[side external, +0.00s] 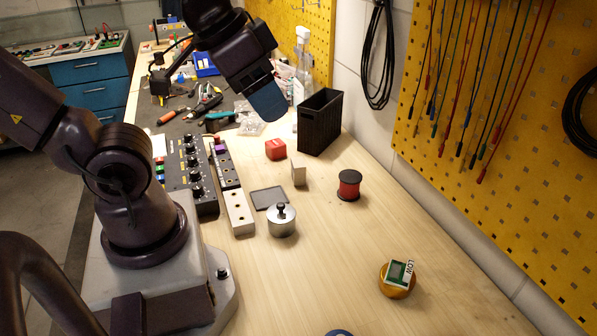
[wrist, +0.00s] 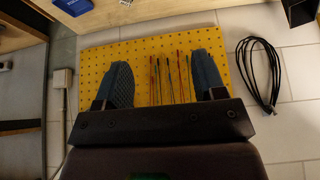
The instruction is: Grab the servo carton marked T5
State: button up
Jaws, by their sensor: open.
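My gripper (side external: 267,103) is raised above the far part of the bench, left of the black bin. In the wrist view my gripper (wrist: 163,64) has its two blue-grey fingers wide apart with nothing between them. No T5 mark is readable in either view. Two small box shapes stand on the bench below my gripper: a red box (side external: 275,149) with faint marking on it, and a pale grey-beige block (side external: 298,173) nearer the camera. I cannot tell which, if either, is the T5 carton. The wrist view shows neither box.
An open black bin (side external: 319,122) stands behind the boxes. A red spool (side external: 349,185), a knobbed metal weight (side external: 282,221), a dark flat plate (side external: 268,197) and a round amber piece with a LOW card (side external: 397,286) lie nearer. A knobbed panel (side external: 190,172) is left. The right front is mostly clear.

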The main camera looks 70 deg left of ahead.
jog(key=m+g+y, duration=0.3)
jog(key=m+y, duration=1.5)
jog(key=m, duration=0.2)
send_over(300, 170)
jog(key=d, duration=0.2)
notch_tip(300, 170, down, 26)
jog(key=f, duration=0.6)
jog(key=shift+s+d+f, duration=0.1)
jog(key=shift+s+d, duration=0.05)
jog(key=shift+d, duration=0.05)
jog(key=shift+w+a, duration=0.2)
jog(key=shift+a, duration=1.05)
jog(key=shift+w+a, duration=0.2)
jog(key=shift+a, duration=1)
jog(key=c, duration=1)
